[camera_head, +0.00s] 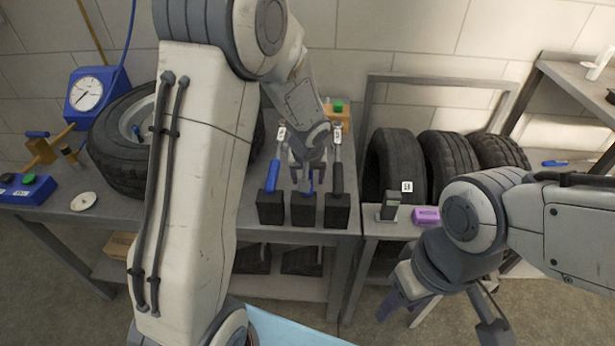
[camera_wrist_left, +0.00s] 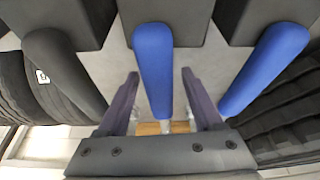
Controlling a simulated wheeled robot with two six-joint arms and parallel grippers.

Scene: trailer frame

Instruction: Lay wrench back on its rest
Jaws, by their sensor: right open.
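Three handled tools stand in dark blocks (camera_head: 304,212) at the front of the workbench: a blue handle at left (camera_head: 270,178), a blue handle in the middle (camera_head: 308,186) and a black handle at right (camera_head: 337,178). Which one is the wrench I cannot tell; their heads are mostly hidden. My left gripper (camera_head: 307,172) is at the middle tool. In the left wrist view its purple fingers (camera_wrist_left: 160,78) are apart, one on each side of the middle blue handle (camera_wrist_left: 154,65), with a visible gap at right. My right gripper (camera_head: 388,306) is open and empty, low in front of the bench.
Several tyres (camera_head: 395,163) stand in a rack at right. A purple block (camera_head: 426,215) and a small dark-topped stand (camera_head: 389,207) sit before them. A wheel (camera_head: 118,150) and a blue gauge (camera_head: 88,94) are at left. My left arm hides part of the bench.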

